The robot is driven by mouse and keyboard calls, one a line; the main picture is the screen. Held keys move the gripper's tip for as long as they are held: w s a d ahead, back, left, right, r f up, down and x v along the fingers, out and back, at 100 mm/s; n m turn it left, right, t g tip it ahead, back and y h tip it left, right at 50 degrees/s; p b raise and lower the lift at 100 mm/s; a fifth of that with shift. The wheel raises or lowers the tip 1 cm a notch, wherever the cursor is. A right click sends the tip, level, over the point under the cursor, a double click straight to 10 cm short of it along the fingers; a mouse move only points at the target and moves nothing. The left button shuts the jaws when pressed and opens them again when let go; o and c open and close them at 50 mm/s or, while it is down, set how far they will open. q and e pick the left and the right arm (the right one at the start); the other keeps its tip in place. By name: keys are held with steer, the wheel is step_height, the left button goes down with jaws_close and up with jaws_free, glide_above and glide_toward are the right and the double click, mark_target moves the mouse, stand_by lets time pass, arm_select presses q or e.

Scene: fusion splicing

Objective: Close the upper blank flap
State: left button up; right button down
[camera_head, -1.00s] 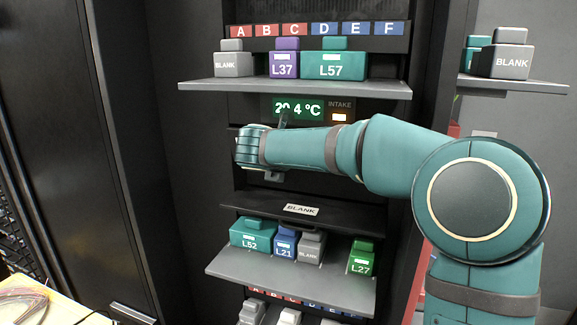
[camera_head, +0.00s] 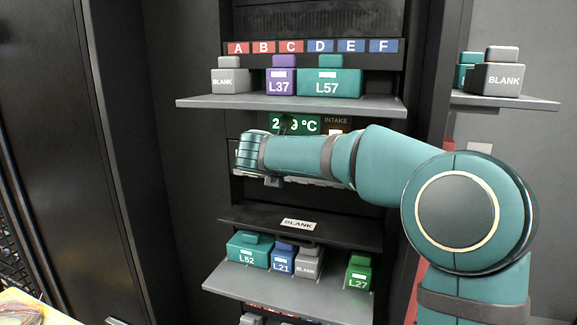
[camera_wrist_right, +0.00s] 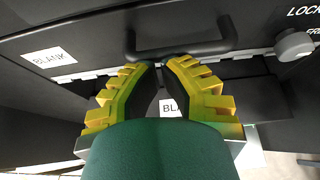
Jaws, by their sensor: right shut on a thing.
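The upper blank flap (camera_wrist_right: 95,30) is a dark panel in the right wrist view, with a white BLANK label (camera_wrist_right: 48,57), a dark bar handle (camera_wrist_right: 205,50) and a light hinge strip (camera_wrist_right: 95,73) along its lower edge. My right gripper (camera_wrist_right: 160,62), with yellow-ribbed fingers, is shut on the handle, its fingertips close together there. In the head view my right arm covers most of this flap; a light strip (camera_head: 310,181) shows just below the forearm. The fingers are hidden there. My left gripper is not in view.
A LOCK knob (camera_wrist_right: 295,44) is right of the handle. Above the arm is a shelf (camera_head: 200,102) with several coloured blocks; below it are another BLANK-labelled panel (camera_head: 345,232) and a lower shelf (camera_head: 300,288) with more blocks. A side shelf (camera_head: 545,103) stands at right.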

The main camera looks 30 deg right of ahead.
steer(key=s+a+r, duration=0.1)
steer(key=s+a, duration=0.8)
steer(key=a, duration=0.2)
steer(key=shift+s+a+r, duration=0.15)
steer(key=shift+s, duration=0.15)
